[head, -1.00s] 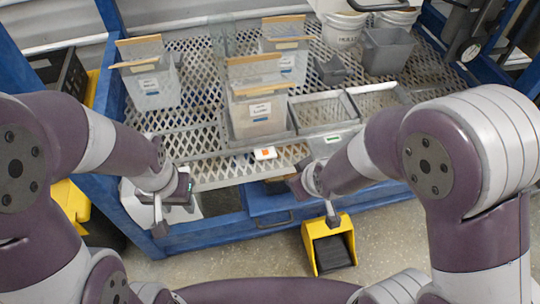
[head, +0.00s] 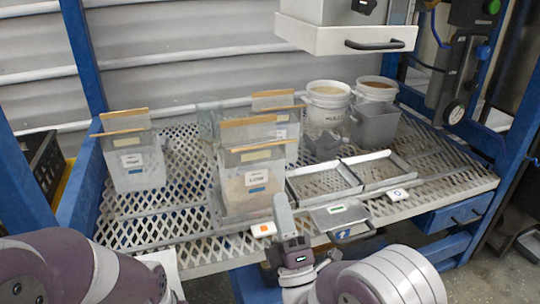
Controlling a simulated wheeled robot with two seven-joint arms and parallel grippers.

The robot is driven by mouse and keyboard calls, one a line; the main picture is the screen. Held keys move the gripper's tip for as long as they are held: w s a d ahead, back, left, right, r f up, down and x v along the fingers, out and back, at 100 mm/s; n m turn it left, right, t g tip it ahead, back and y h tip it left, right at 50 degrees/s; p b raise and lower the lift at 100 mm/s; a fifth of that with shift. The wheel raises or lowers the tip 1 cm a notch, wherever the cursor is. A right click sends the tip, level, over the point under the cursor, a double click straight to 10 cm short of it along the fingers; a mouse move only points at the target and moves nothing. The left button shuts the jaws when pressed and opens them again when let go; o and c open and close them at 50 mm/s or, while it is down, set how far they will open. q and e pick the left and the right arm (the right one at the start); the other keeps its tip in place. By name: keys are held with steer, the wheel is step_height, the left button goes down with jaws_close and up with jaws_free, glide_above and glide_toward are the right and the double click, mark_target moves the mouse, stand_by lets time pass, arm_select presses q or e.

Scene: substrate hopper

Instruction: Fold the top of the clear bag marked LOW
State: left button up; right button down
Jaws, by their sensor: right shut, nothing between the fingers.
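Three clear bags with wooden strips along their tops stand on the mesh bench. One clear bag (head: 135,172) is at the left, one with pale contents (head: 238,198) is at the front middle, and one (head: 291,130) is behind it. Each has a small white label, but the print is too small to tell which is marked LOW. My right gripper (head: 282,203) is shut and empty, pointing up in front of the middle bag's lower right. My left gripper is out of view; only my left arm shows at bottom left.
Two shallow metal trays (head: 289,186) lie right of the middle bag, with a scale (head: 328,222) in front. A grey bin (head: 376,125) and white buckets (head: 327,92) stand behind. An orange-and-white device (head: 263,230) is at the front edge.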

mark_target(266, 144)
steer(key=b+x, duration=0.2)
steer(key=x, duration=0.7)
steer(key=shift+b, duration=0.3)
steer(key=w+r+g+p, duration=0.1)
steer(key=p, duration=0.3)
steer(key=w+r+g+p, duration=0.1)
steer(key=r+p, duration=0.1)
steer(key=p, duration=0.2)
steer(key=a+r+g+h+p, duration=0.1)
steer(key=g+p, duration=0.1)
steer(key=p, duration=0.2)
steer(key=shift+w+r, duration=0.3)
steer(key=shift+w, duration=0.1)
steer(key=w+g+p, duration=0.1)
steer(key=g+p, duration=0.1)
steer(key=p, duration=0.2)
steer(key=w+a+g+h+p, duration=0.1)
steer(key=w+p, duration=0.1)
steer(key=p, duration=0.3)
steer(key=w+r+g+h+p, duration=0.1)
steer(key=w+g+p, duration=0.1)
steer(key=p, duration=0.2)
steer(key=shift+w+a+r+g, duration=0.1)
steer(key=shift+a+g, duration=0.2)
steer(key=shift+w+a+f+g+p, duration=0.2)
steer(key=shift+w+f+g+p, duration=0.05)
steer(key=shift+w+p, duration=0.4)
steer(key=shift+w+a+f+g+p, duration=0.2)
steer(key=shift+w+f+g+p, duration=0.05)
steer(key=shift+w+p, duration=0.35)
